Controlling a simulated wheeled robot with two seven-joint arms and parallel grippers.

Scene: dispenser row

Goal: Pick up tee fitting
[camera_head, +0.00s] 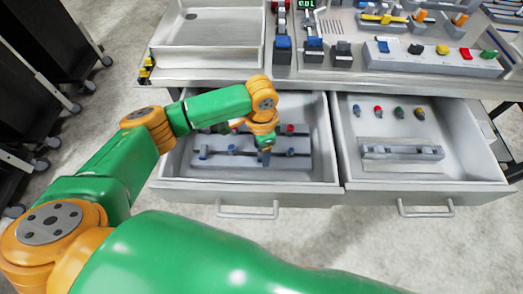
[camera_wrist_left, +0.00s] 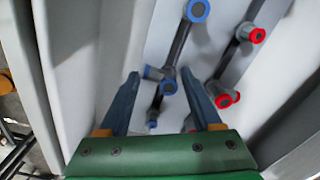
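My left gripper (camera_head: 264,157) reaches down into the open left drawer, over a grey board (camera_head: 185,170) with dark rods and fittings. In the left wrist view the gripper (camera_wrist_left: 164,100) has its two blue fingers apart with nothing clamped. A grey branched fitting with a blue ring (camera_wrist_left: 155,73), which looks like a tee, shows between the fingertips on a dark rod. Whether the fingers are level with it, I cannot tell. Another blue-ringed fitting (camera_wrist_left: 198,11) lies beyond, and red-ringed fittings (camera_wrist_left: 225,99) lie to the right. My right gripper is not in view.
The right drawer (camera_head: 435,112) is also open, with several coloured knobs and a grey bar fixture (camera_head: 402,152). A sink basin (camera_head: 210,35) and a panel of buttons (camera_head: 430,58) are on the counter above. Drawer walls surround my left gripper.

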